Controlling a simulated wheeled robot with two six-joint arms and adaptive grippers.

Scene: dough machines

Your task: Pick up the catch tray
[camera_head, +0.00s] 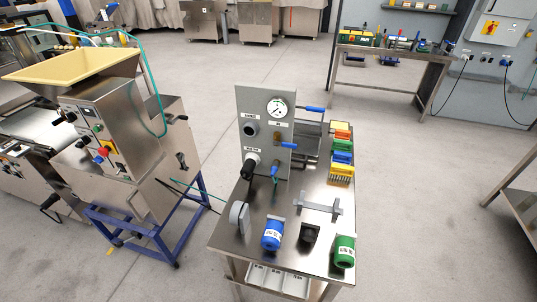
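I cannot tell for certain which thing is the catch tray. A grey metal tray-like piece (307,143) stands behind the gauge panel on the steel table and is partly hidden by the panel. White bins (278,279) sit on the shelf under the table's front edge, mostly hidden by the tabletop. Neither of my grippers is in view.
The steel table (240,262) carries a gauge panel (264,104), a blue canister (272,235), a green canister (344,251) and coloured blocks (341,157). A dough machine (130,140) with a yellow hopper stands left on a blue frame. Open floor (430,220) lies right.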

